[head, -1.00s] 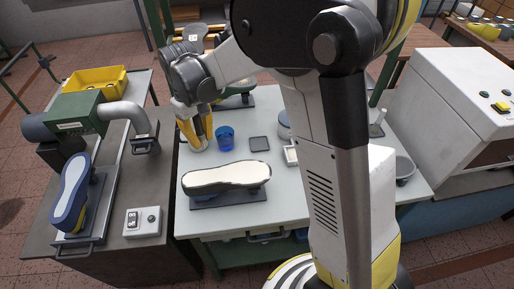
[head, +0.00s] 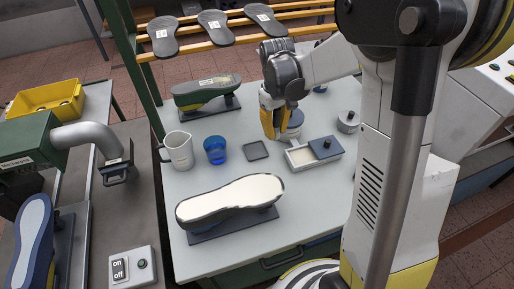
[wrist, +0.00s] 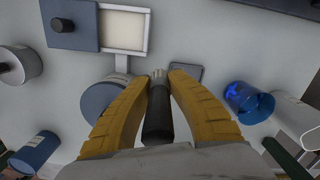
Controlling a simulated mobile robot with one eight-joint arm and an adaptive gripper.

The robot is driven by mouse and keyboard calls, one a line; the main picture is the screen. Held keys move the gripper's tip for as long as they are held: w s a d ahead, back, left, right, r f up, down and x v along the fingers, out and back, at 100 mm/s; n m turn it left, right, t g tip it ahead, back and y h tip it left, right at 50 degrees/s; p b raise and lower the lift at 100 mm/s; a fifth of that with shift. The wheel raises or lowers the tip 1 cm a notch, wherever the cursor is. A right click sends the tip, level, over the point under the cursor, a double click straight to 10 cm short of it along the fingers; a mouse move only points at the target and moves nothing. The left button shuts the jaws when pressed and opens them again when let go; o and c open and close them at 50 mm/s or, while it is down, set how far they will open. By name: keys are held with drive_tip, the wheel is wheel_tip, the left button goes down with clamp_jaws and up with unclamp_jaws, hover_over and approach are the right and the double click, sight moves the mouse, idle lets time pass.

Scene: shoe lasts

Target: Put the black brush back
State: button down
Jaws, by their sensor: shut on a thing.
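My gripper (head: 275,125) is low over the right-middle of the white table. In the wrist view its yellow fingers (wrist: 157,80) are shut on the black brush (wrist: 158,118), with the dark handle between them and pale bristles pointing away. I cannot make out the brush in the head view. A blue cup (head: 215,150) stands to the left of my gripper; it also shows in the wrist view (wrist: 243,100). A white jug (head: 180,150) stands left of the cup.
A dark square pad (head: 255,151) lies between cup and gripper. A white box (head: 298,158) with a blue lid and a grey lidded pot (head: 348,121) are to the right. A round blue-topped container (head: 294,122) is beside my gripper. A shoe last (head: 230,199) lies in front.

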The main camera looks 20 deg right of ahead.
drive_tip(key=b, duration=0.2)
hover_over(256, 151)
wheel_tip(256, 151, down, 4)
drive_tip(key=shift+w+a, duration=0.1)
wheel_tip(256, 151, down, 4)
drive_tip(key=shift+b, duration=0.8)
drive_tip(key=shift+r, duration=0.15)
drive_tip(key=c, duration=1.7)
unclamp_jaws()
drive_tip(key=shift+f, duration=0.2)
drive_tip(key=o, duration=0.3)
